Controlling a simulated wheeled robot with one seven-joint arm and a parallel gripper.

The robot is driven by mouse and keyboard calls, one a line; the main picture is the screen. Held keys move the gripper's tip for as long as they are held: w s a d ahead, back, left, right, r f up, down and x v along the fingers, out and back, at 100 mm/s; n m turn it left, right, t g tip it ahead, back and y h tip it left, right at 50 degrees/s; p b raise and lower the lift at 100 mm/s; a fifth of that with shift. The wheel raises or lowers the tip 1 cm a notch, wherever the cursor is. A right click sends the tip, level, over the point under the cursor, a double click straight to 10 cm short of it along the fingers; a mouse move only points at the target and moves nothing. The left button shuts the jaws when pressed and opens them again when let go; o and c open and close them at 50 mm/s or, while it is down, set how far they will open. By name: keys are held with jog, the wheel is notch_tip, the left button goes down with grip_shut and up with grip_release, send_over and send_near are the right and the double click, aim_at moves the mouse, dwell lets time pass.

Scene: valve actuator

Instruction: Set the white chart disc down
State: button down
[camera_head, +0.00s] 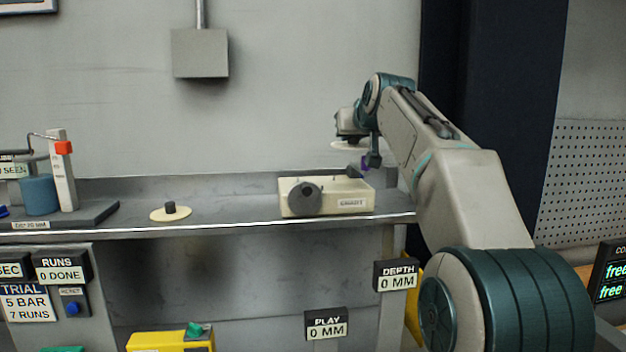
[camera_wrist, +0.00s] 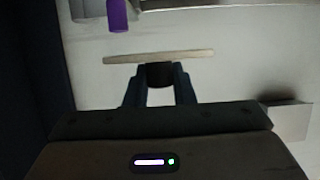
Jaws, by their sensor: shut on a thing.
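The white chart disc (camera_head: 345,145) is held in the air by my gripper (camera_head: 352,131), above the back right of the bench. In the wrist view the disc (camera_wrist: 160,56) shows nearly edge-on as a pale bar. My gripper (camera_wrist: 160,77) is shut on the disc's dark knob there, one finger on each side. In the head view the disc hangs above and behind the cream box (camera_head: 327,190) and is clear of it. The box has a dark round dial on its front and short pins on top.
A cream disc with a dark knob (camera_head: 170,213) lies on the bench (camera_head: 240,215) left of the box. A stand with a blue cylinder (camera_head: 39,195) is at far left. A purple piece (camera_wrist: 118,15) is near the held disc. Bare bench lies between cream disc and box.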

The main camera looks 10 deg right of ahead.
jog(key=p, duration=0.3)
send_over(318, 184)
notch_tip(318, 184, down, 6)
jog(key=shift+s+f, duration=0.1)
jog(key=shift+f, duration=0.15)
jog(key=shift+a+f, duration=0.1)
jog(key=shift+f, duration=0.1)
jog(key=shift+f+p, duration=0.4)
jog(key=shift+f, duration=1.55)
jog(key=shift+f, duration=0.2)
jog(key=c, duration=1.2)
grip_release()
jog(key=shift+r, duration=0.1)
jog(key=shift+c, duration=0.2)
jog(key=shift+r, duration=0.1)
jog(key=b+v, duration=0.4)
jog(key=v, duration=0.7)
jog(key=shift+s+r, duration=0.15)
jog(key=shift+s, duration=0.25)
